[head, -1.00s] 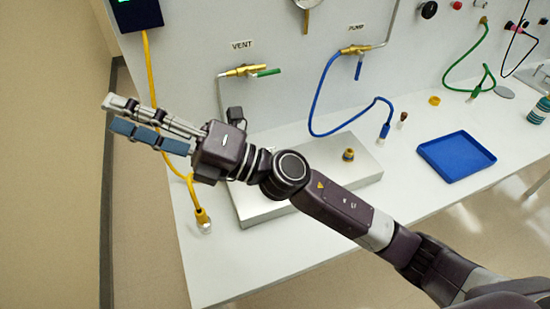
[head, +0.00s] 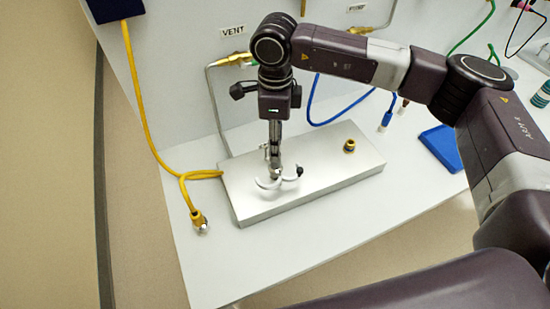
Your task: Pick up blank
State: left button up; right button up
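No part is clearly recognisable as the blank. A small yellow-and-dark round fitting (head: 349,146) stands on the right part of the flat metal plate (head: 330,180). My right gripper (head: 275,172) points straight down over the plate's left part, left of that fitting. Its fingers show edge-on, so I cannot tell whether they are open or shut. White curved pieces with a dark knob (head: 292,178), like an open ring clamp, lie at the fingertips. I cannot tell whether the fingers touch or hold them. My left gripper is not in view.
A yellow hose (head: 140,100) hangs down left of the plate and ends in a fitting (head: 198,219). A blue hose end (head: 386,120) and a blue tray (head: 440,148), partly behind my arm, are at right. The bench front is clear.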

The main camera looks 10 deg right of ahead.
aim_at(275, 168)
jog(key=shift+s+a+f+p, duration=0.1)
jog(key=shift+f+p, duration=0.35)
jog(key=shift+f, duration=0.4)
notch_tip(275, 168, down, 4)
jog(key=p, duration=0.2)
jog(key=shift+f+p, duration=0.15)
jog(key=shift+p, duration=0.15)
jog(key=shift+f, duration=0.4)
grip_shut()
